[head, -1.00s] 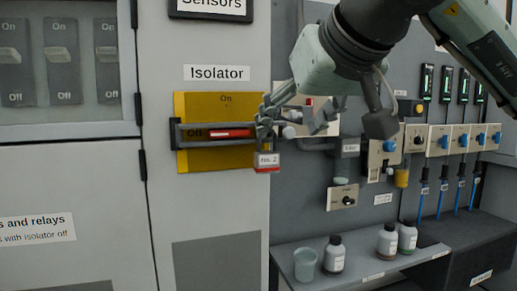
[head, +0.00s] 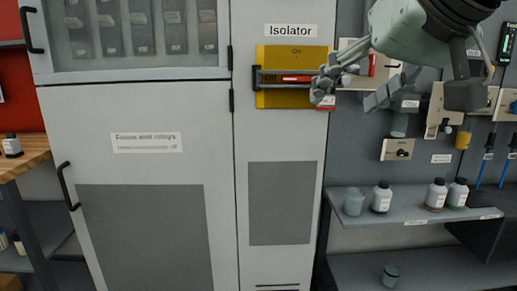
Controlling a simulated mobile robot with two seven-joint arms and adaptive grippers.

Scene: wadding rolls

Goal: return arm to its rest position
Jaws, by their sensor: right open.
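My right gripper (head: 345,99) is at the upper right in the head view. It is open, its fingers spread and pointing down-left, with nothing seen between them. Its arm comes in from the top right. One finger overlaps the right end of the yellow isolator panel (head: 280,98) in the picture; I cannot tell if it touches. The red isolator handle (head: 297,78) lies level behind a grey bar. A small part of a red and white padlock (head: 326,103) shows below that finger, the rest hidden. My left gripper is not in view.
A grey cabinet door (head: 150,165) with a black handle fills the left. A shelf (head: 400,217) at lower right holds a cup (head: 354,201) and several bottles. A wooden bench (head: 25,155) stands at far left. Switch boxes line the wall right of the isolator.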

